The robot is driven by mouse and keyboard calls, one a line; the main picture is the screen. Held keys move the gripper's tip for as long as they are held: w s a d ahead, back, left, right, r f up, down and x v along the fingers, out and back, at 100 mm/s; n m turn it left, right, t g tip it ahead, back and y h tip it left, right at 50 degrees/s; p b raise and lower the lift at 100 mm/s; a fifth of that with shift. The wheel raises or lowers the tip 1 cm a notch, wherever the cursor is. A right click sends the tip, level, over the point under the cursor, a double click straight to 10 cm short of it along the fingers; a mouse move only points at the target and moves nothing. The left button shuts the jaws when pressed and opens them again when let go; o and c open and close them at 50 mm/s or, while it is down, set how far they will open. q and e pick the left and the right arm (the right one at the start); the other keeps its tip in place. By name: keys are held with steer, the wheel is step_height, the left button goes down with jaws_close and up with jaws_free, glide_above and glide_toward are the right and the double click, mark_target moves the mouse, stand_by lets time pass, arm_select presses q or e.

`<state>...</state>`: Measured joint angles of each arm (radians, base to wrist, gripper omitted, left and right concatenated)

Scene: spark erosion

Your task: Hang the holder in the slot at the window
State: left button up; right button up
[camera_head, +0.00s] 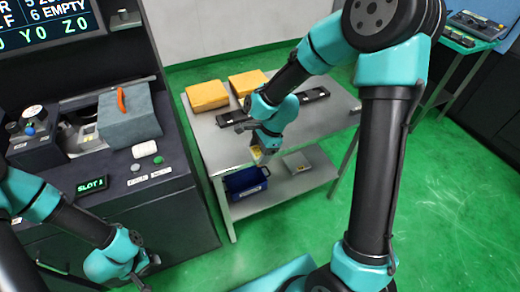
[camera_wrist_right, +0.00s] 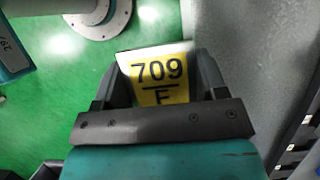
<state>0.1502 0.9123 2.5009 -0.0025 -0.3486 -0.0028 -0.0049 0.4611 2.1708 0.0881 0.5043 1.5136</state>
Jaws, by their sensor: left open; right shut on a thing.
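My right gripper (camera_head: 263,148) is at the near edge of the grey table and points down. In the right wrist view it is shut on the holder (camera_wrist_right: 160,78), a block with a yellow face marked 709 over F. The holder also shows small in the head view (camera_head: 258,155), mostly covered by the gripper. My left gripper (camera_head: 146,272) is low at the bottom left, open and apart from the console. A small display (camera_head: 91,186) on the console reads SLOT and a digit I cannot read surely. I cannot clearly make out the slot at the window.
The grey table (camera_head: 215,145) carries two yellow blocks (camera_head: 207,95) and dark rails (camera_head: 314,94). A blue bin (camera_head: 246,183) and a grey box (camera_head: 297,163) are on its lower shelf. A grey cover (camera_head: 130,118) with an orange handle stands on the console. Green floor is clear around.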

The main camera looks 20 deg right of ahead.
steer(key=shift+w, duration=0.1)
steer(key=w+a+r+n+g+h, duration=0.1)
steer(key=w+r+n+g, duration=0.1)
steer(key=w+n, duration=0.4)
steer(key=w+a+r+n+g+h, duration=0.2)
steer(key=w+n, duration=0.3)
steer(key=n, duration=0.3)
steer(key=shift+w+r+n, duration=0.4)
